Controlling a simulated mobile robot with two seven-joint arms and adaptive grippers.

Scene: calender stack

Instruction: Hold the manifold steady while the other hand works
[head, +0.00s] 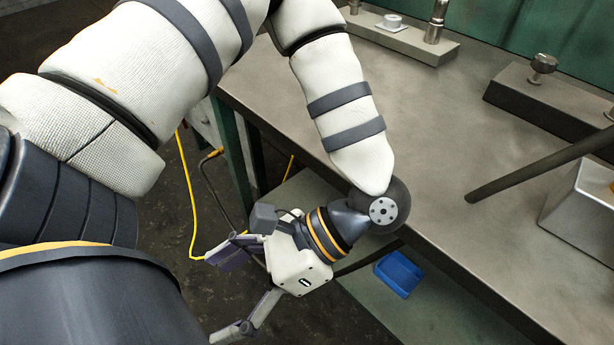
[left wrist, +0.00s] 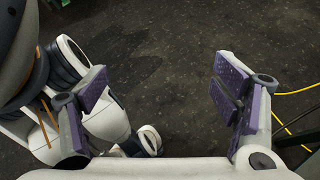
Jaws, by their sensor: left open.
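My left gripper (head: 212,298) hangs off the near left edge of the workbench, with its fingers spread wide toward the lower left. In the left wrist view, nothing lies between the purple-padded fingers (left wrist: 158,95), and dark floor shows beyond them. I cannot tell for sure which thing is the manifold. A grey metal box (head: 585,208) sits on the bench at the right edge of the head view, partly cut off and well apart from my left gripper. My right gripper is not in view.
The grey workbench (head: 440,130) is mostly clear in the middle. Fixture blocks (head: 545,98) and (head: 405,38) stand along its back. A dark bar (head: 540,168) slants over its right side. A blue bin (head: 398,273) sits on the lower shelf. A yellow cable (head: 190,190) hangs beside the bench.

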